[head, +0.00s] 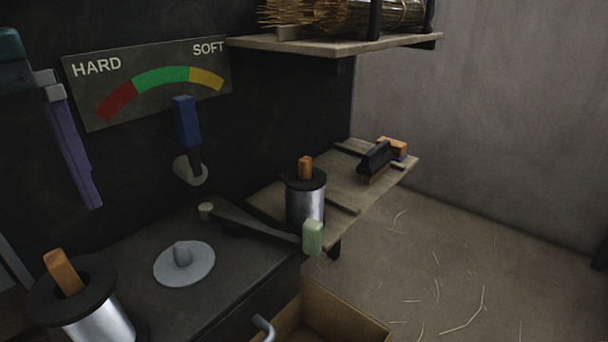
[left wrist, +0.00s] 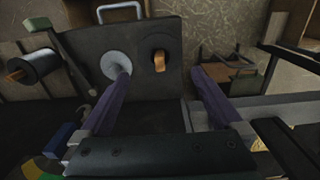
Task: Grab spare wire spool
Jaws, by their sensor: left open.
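A spool of silvery wire (head: 305,207) with dark flanges and an orange peg stands on the side shelf; it also shows at the left of the left wrist view (left wrist: 38,65). A second, similar wire spool (head: 98,325) sits at the near left of the dark machine top; it shows near the top middle of the left wrist view (left wrist: 160,45). I cannot tell from looks alone which is the spare. My left gripper (head: 90,190), with purple fingers, hangs at the left in the head view. In the left wrist view its fingers (left wrist: 160,75) are apart with nothing gripped. My right gripper is not in view.
A crank with a green handle (head: 313,238) reaches past the shelf spool. A grey disc (head: 184,263) lies on the machine top. A blue lever (head: 185,122) stands below the HARD–SOFT gauge (head: 148,82). Brushes (head: 375,160) lie on the side shelf (head: 345,186). An open box (head: 345,325) stands below.

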